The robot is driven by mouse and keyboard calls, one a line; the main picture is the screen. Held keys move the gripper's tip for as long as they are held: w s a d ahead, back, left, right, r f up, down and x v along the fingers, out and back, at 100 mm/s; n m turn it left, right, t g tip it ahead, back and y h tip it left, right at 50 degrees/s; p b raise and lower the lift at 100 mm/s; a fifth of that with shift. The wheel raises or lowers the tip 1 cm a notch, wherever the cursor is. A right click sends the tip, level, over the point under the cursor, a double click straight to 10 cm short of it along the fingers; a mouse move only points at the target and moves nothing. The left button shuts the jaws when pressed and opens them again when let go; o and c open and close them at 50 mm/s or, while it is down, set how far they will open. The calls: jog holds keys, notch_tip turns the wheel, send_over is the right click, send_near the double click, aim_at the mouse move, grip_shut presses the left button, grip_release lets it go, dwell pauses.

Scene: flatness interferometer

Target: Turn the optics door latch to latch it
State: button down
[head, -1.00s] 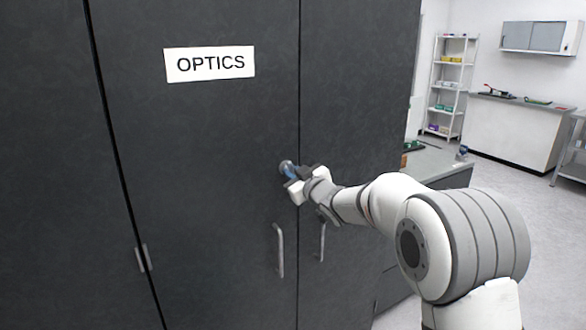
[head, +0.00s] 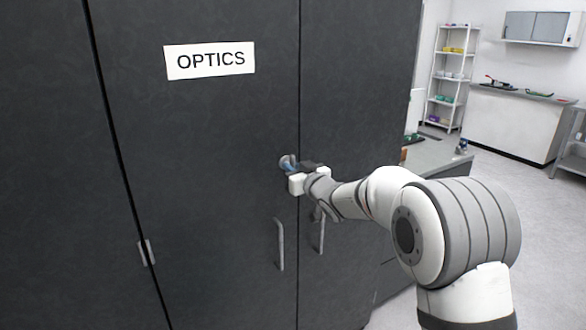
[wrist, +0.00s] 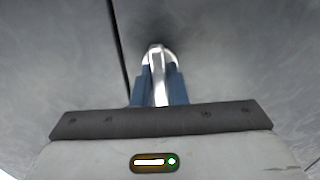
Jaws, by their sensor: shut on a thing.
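The dark grey optics door (head: 215,150) fills the left of the head view and looks closed, with a white OPTICS sign (head: 210,61) on it. The round metal latch (head: 286,162) sits near the door's right edge, above the handles. My gripper (head: 293,168) is at the latch. In the wrist view, my gripper's blue fingers (wrist: 160,87) are shut on the bright metal latch lever (wrist: 157,70), one finger on each side. The lever stands roughly upright in that view. The gripper partly hides the latch in the head view.
Two vertical bar handles, left (head: 280,244) and right (head: 322,232), stick out below the latch. A grey bench (head: 440,157) stands to the right of the cabinet. A shelf rack (head: 447,80) and white counter (head: 510,118) stand farther back, with open floor before them.

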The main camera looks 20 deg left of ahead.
jog(key=shift+d, duration=0.1)
jog(key=c, duration=1.5)
grip_release()
jog(key=shift+o, duration=0.2)
jog(key=b+v, duration=0.1)
jog(key=v, duration=0.7)
jog(key=shift+b, duration=0.35)
